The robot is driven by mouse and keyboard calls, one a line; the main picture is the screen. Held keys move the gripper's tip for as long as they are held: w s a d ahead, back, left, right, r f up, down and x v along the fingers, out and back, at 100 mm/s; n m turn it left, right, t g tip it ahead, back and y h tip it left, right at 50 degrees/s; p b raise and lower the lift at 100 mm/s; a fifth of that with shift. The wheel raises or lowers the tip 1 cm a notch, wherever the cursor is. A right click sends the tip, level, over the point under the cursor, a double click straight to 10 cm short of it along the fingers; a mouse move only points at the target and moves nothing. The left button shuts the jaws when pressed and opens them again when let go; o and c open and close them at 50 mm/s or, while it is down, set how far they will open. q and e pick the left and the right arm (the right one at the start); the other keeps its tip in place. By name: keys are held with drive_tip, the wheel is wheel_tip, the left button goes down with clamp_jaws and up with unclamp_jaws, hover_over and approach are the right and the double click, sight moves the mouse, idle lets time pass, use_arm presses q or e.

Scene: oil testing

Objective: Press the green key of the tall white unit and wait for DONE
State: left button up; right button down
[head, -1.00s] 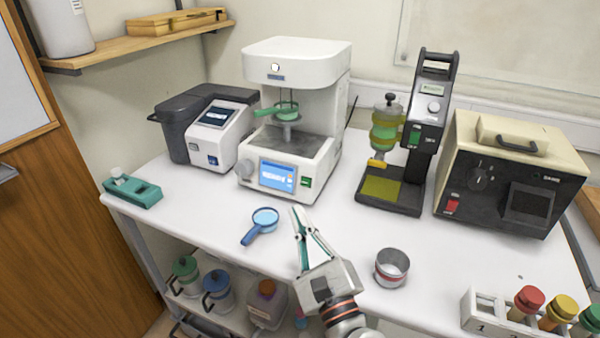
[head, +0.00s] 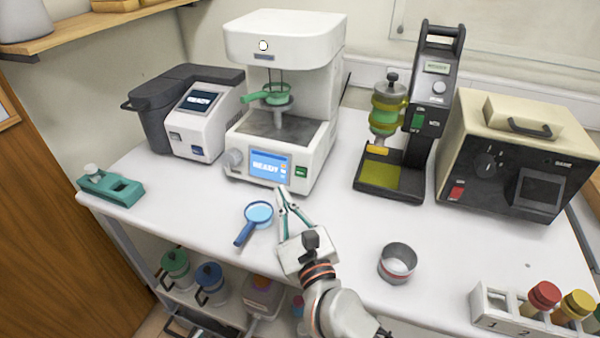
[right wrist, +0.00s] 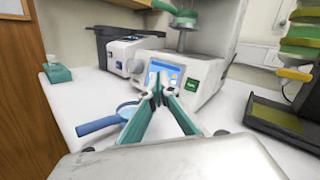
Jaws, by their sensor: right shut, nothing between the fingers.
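The tall white unit (head: 284,100) stands at the back middle of the table. Its blue screen (head: 269,166) reads READY. The green key (head: 301,172) is on its front, right of the screen; the key also shows in the right wrist view (right wrist: 194,84). A green-handled cup (head: 270,96) sits on a support inside the unit. My right gripper (head: 281,191) is shut and empty, in front of the unit and below its screen, apart from the key. In the right wrist view its fingertips (right wrist: 158,92) overlap the screen, left of the key. My left gripper is not in view.
A blue magnifier (head: 256,218) lies left of my right gripper. A metal cup (head: 397,262) stands to the right. A grey-white device (head: 196,112), a black stand (head: 428,100) and a beige box (head: 520,130) line the back. A tube rack (head: 492,304) is front right.

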sight(300, 172)
drive_tip(key=w, duration=0.2)
drive_tip(key=w+d+f+b, duration=0.1)
drive_tip(key=w+d, duration=0.1)
drive_tip(key=w, duration=0.1)
drive_tip(key=shift+w+d+f+b, duration=0.2)
drive_tip(key=shift+w+f+b, duration=0.15)
drive_tip(key=shift+b, duration=0.05)
drive_tip(key=shift+w+d+f, duration=0.1)
drive_tip(key=shift+w+d, duration=0.05)
drive_tip(key=shift+w, duration=0.25)
drive_tip(key=shift+w+d+f, duration=0.1)
drive_tip(key=shift+w+d, duration=0.05)
drive_tip(key=shift+w, duration=0.25)
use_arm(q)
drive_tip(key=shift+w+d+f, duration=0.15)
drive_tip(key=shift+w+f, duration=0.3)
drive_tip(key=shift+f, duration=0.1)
use_arm(e)
drive_tip(key=shift+w, duration=0.1)
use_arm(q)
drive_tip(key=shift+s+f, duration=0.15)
use_arm(e)
drive_tip(key=shift+w+d, duration=0.1)
drive_tip(key=shift+w+d+f, duration=0.1)
drive_tip(key=shift+w, duration=0.2)
